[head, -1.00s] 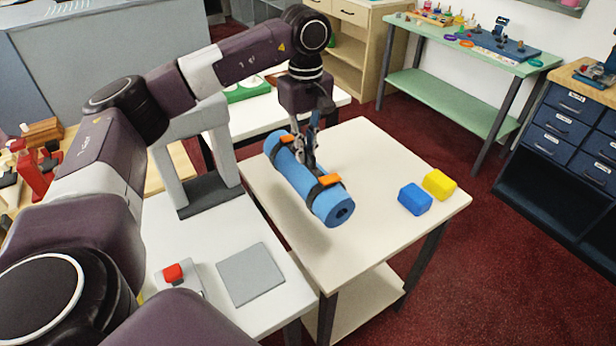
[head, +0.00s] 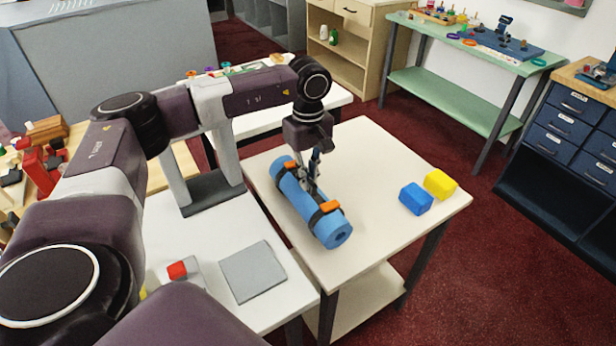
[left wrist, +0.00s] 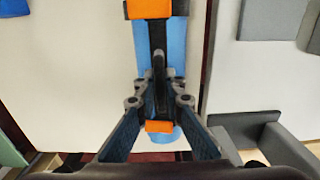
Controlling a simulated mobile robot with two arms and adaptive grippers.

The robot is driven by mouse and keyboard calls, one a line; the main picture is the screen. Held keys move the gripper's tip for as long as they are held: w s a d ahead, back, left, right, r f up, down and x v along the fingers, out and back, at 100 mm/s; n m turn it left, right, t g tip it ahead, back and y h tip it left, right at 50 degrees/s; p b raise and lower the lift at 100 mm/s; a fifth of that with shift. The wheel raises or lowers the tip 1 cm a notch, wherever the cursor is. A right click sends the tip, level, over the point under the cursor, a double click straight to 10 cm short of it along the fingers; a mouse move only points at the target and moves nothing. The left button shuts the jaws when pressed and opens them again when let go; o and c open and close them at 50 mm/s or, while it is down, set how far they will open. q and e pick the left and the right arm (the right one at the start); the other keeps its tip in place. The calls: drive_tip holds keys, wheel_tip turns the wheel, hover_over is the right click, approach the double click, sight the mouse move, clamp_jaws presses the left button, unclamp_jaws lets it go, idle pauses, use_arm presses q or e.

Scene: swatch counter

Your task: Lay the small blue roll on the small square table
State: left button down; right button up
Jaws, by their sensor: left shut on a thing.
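The small blue roll (head: 292,192) has dark straps with orange buckles and a dark carry strap between them. My left gripper (head: 312,180) is shut on that strap from above; the left wrist view shows the strap between its fingers (left wrist: 160,105) and the roll (left wrist: 173,45) below. The roll lies level over the left part of the small square table (head: 372,240), at or just above its top; I cannot tell whether it touches. My right gripper is not in view.
A blue block (head: 416,198) and a yellow block (head: 440,184) stand near the table's right corner. A white table with a grey pad (head: 253,270), a red button (head: 177,270) and a grey arch (head: 205,190) adjoins on the left. The table's middle is clear.

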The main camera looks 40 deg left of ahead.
use_arm(q)
drive_tip(key=c, duration=2)
unclamp_jaws()
drive_tip(key=shift+c, duration=0.2)
drive_tip(key=shift+r, duration=0.4)
wheel_tip(320, 180, up, 12)
drive_tip(key=b, duration=0.1)
drive_tip(key=shift+f+b, duration=0.25)
drive_tip(key=shift+b, duration=0.1)
drive_tip(key=shift+f, duration=0.1)
